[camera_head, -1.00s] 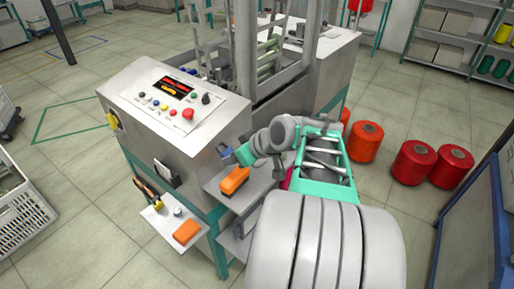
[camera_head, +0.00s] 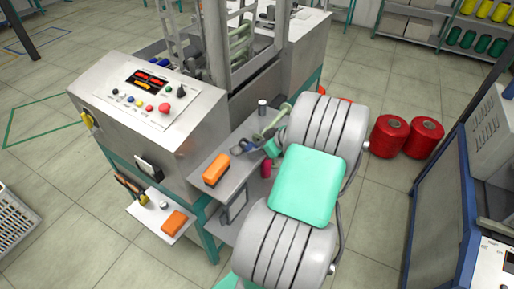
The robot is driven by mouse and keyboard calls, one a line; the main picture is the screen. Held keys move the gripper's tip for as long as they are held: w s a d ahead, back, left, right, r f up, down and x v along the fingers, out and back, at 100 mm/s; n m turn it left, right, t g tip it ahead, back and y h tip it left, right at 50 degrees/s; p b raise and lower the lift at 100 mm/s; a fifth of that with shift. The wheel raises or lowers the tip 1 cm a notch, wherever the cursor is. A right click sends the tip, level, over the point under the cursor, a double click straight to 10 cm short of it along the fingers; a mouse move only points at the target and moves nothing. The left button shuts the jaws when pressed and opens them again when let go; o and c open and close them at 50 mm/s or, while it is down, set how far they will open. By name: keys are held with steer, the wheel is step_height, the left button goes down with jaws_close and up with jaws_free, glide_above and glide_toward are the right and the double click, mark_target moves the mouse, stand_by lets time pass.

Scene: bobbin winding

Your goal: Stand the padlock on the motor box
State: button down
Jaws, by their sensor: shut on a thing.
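My gripper (camera_head: 246,148) is over the grey flat top beside the control panel, close to the right of an orange block. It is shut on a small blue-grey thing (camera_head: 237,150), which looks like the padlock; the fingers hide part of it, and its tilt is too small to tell. The grey flat-topped ledge (camera_head: 207,158) at the machine's side may be the motor box; I cannot be sure. Whether the held thing touches this top is unclear.
An orange block (camera_head: 216,169) lies on the grey top. A small grey cylinder (camera_head: 262,106) stands farther back. A lower shelf holds another orange block (camera_head: 174,221). A red cylinder (camera_head: 266,168) shows beside my wrist. Red spools (camera_head: 389,134) stand on the floor at right.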

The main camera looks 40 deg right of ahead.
steer(key=shift+f, duration=0.5)
steer(key=c, duration=1.2)
jaws_free()
